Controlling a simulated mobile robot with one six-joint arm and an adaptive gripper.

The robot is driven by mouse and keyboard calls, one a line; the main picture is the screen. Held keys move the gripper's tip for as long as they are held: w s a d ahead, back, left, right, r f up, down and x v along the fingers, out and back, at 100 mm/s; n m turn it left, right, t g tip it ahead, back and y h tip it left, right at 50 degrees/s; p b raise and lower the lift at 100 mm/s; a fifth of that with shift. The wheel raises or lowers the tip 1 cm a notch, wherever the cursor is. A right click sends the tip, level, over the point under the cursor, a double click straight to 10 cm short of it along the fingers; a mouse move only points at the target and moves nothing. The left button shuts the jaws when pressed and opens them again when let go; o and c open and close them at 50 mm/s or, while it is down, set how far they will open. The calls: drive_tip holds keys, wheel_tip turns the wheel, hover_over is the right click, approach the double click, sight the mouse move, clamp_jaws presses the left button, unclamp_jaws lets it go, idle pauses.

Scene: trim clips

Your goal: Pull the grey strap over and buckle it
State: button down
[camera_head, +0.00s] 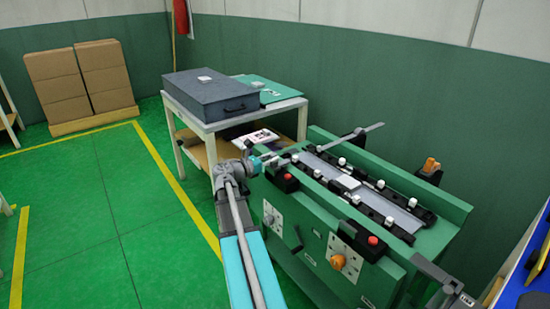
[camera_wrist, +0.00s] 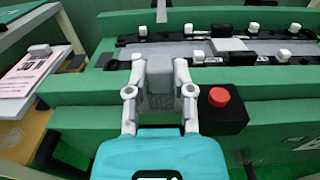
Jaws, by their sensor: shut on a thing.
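My gripper (camera_head: 284,157) is at the near left edge of the machine. In the wrist view my gripper (camera_wrist: 159,68) is closed on a grey piece between its fingers. That piece lines up with the strap, but the link between them is partly hidden. I cannot pick out the buckle with certainty.
The green machine (camera_head: 455,207) carries a long grey panel (camera_head: 392,209) with white-knobbed black clips along both sides. A black box with a red button (camera_wrist: 219,97) is close to my gripper's right. A white table (camera_head: 209,127) bears a dark case (camera_head: 210,96). Open green floor lies left.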

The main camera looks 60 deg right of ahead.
drive_tip(key=c, duration=0.5)
unclamp_jaws()
drive_tip(key=shift+s+d, duration=0.1)
drive_tip(key=shift+v, duration=6)
